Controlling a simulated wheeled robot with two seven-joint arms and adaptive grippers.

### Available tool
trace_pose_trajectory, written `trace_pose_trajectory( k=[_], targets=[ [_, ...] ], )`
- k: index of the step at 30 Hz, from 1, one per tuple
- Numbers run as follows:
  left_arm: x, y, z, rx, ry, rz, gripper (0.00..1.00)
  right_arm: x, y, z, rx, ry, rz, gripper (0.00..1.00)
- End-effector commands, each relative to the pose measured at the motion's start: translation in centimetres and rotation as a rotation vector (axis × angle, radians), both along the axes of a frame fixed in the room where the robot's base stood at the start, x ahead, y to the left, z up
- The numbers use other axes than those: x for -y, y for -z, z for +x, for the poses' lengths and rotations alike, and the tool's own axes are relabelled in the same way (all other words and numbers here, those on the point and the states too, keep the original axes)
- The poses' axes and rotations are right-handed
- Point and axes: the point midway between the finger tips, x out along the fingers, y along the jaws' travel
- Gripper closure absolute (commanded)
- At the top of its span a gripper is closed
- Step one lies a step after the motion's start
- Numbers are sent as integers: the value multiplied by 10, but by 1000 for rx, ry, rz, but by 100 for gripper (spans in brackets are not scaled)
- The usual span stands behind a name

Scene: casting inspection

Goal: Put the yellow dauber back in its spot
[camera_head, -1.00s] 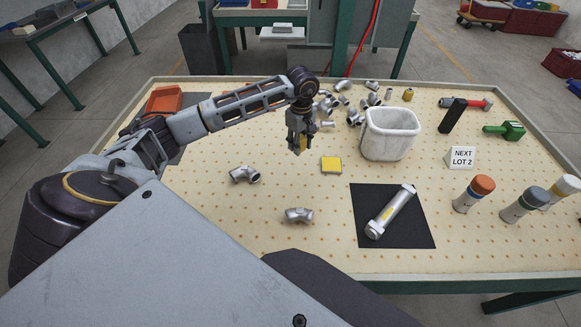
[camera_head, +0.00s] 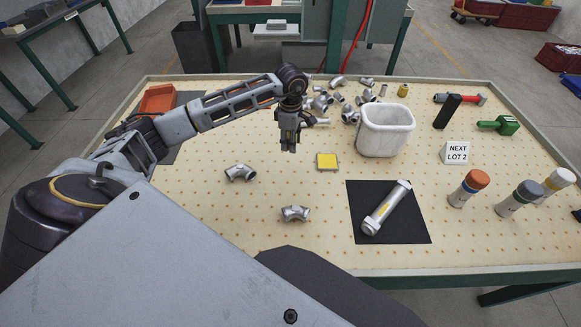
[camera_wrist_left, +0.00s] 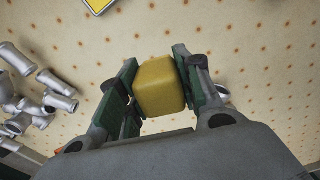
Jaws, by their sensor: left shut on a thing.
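My left gripper (camera_head: 289,147) is shut on a yellow rounded block, the yellow dauber (camera_wrist_left: 160,85), which sits between both fingers in the left wrist view. In the head view the fingers point down above the table, left of the yellow square (camera_head: 327,161), and mostly hide the dauber. The yellow square has a pale edge, lies flat on the table, and shows partly at the top of the wrist view (camera_wrist_left: 98,4). The held dauber is apart from it. My right gripper is not in view.
A white bin (camera_head: 386,135) stands right of the yellow square, with several metal fittings behind. Two loose fittings (camera_head: 240,172) (camera_head: 295,213) lie nearer me. A black mat (camera_head: 410,231) bears a metal cylinder (camera_head: 386,208). Colour-topped bottles (camera_head: 468,188) stand at the right.

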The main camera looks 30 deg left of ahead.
Motion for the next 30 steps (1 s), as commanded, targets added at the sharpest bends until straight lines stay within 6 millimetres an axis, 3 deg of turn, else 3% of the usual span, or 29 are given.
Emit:
trace_pose_trajectory(
  k=[16, 30],
  targets=[
    [0, 0, -1, 0, -248, 0, 84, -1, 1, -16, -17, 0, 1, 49],
    [0, 0, -1, 0, -276, 0, 84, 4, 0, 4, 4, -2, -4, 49]
  ],
)
